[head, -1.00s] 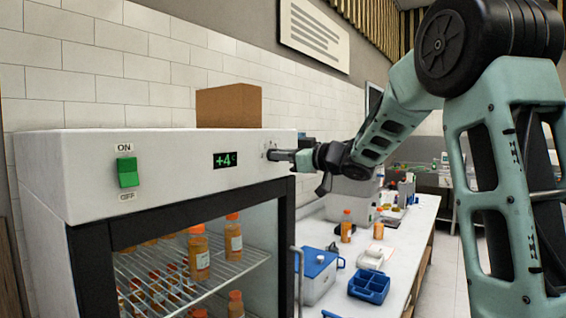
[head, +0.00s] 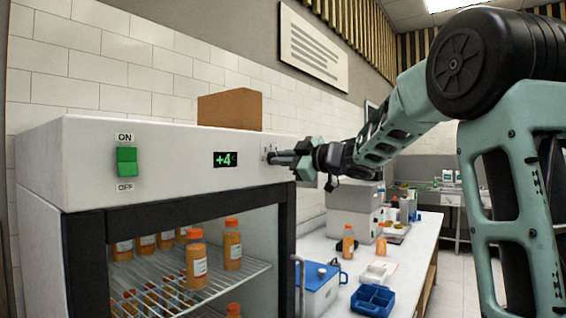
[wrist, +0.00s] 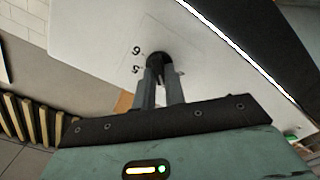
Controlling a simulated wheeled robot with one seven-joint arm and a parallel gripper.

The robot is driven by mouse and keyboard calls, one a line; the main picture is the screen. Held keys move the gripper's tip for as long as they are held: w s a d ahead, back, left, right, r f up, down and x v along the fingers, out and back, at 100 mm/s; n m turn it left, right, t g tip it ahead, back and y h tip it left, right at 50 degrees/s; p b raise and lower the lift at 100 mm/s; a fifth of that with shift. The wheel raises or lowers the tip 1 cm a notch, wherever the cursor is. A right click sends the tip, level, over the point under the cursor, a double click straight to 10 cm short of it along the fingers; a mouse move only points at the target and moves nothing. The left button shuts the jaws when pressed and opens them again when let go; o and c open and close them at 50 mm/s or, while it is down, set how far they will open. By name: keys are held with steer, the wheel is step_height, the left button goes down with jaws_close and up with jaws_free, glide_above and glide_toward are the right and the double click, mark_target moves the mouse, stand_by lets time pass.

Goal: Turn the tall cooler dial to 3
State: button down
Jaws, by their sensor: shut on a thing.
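The tall cooler (head: 70,150) stands at the left in the head view, with a white top panel and a glass front. Its dial is a small dark knob (wrist: 158,60) in the wrist view, with the digits 6 and 5 printed beside it. My gripper (wrist: 160,78) is shut on the dial, one finger on each side. In the head view my gripper (head: 278,158) reaches the right end of the panel and hides most of the dial. The dial's pointer cannot be made out. The green display (head: 225,159) reads +4.
A green ON/OFF switch (head: 126,162) is on the panel's left. A cardboard box (head: 230,109) sits on top of the cooler. Orange bottles (head: 196,259) stand on the shelves inside. A white bench (head: 405,262) with a blue-lidded box (head: 318,283) runs along the right.

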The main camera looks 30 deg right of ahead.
stand_by(0.3)
steer(key=c, duration=1.5)
jaws_free()
steer(key=shift+o, duration=0.2)
steer(key=b+v, duration=0.3)
steer(key=v, duration=1.4)
steer(key=shift+s, duration=0.2)
steer(key=shift+d, duration=0.1)
